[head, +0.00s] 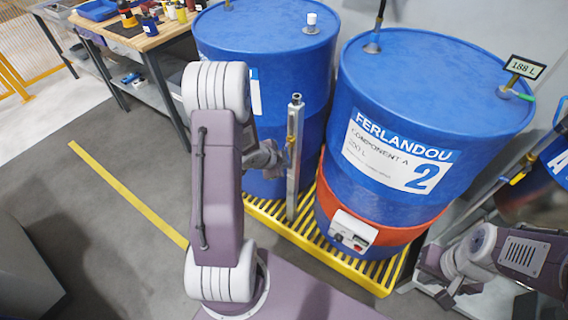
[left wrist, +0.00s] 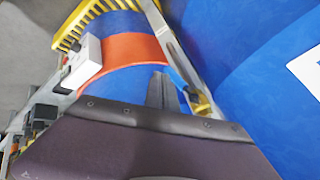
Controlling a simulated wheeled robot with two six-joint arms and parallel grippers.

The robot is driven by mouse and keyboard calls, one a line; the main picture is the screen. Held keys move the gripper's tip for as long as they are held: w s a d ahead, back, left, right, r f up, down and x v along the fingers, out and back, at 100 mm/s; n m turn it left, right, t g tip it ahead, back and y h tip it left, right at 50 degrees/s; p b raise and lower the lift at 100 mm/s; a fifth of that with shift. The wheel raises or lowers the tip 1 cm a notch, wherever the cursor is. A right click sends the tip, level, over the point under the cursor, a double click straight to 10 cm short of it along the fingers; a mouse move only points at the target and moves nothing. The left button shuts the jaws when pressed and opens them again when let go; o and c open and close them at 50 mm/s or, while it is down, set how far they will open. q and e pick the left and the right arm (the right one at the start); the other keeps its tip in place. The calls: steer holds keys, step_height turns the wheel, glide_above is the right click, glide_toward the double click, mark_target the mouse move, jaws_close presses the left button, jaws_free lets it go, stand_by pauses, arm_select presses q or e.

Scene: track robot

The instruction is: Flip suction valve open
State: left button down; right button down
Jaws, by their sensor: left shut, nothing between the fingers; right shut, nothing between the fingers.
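A grey upright post (head: 294,155) stands in front of the gap between two blue drums. My left gripper (head: 284,158) is shut and empty close beside the post, on its left; I cannot tell whether it touches. In the left wrist view my gripper fingers (left wrist: 164,91) are together. Beside them, by the grey bar, are a blue strip (left wrist: 181,80) and a small yellow part (left wrist: 202,104), perhaps a valve; its position is unclear. My right gripper (head: 432,279) is shut and empty at the lower right.
The left drum (head: 265,40) and the right drum (head: 430,100), labelled 2, stand on a yellow grate (head: 273,221). The right drum has an orange band with a white control box (head: 353,231). A workbench (head: 155,40) stands at upper left. Floor at left is clear.

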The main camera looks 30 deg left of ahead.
arm_select(q)
steer(key=shift+w+a, duration=0.3)
steer(key=shift+w, duration=0.2)
steer(key=shift+a+f+p, duration=0.25)
steer(key=shift+a+p, duration=0.15)
steer(key=shift+p, duration=0.15)
steer(key=shift+r+p, duration=0.75)
steer(key=shift+p, duration=0.05)
steer(key=shift+d, duration=0.15)
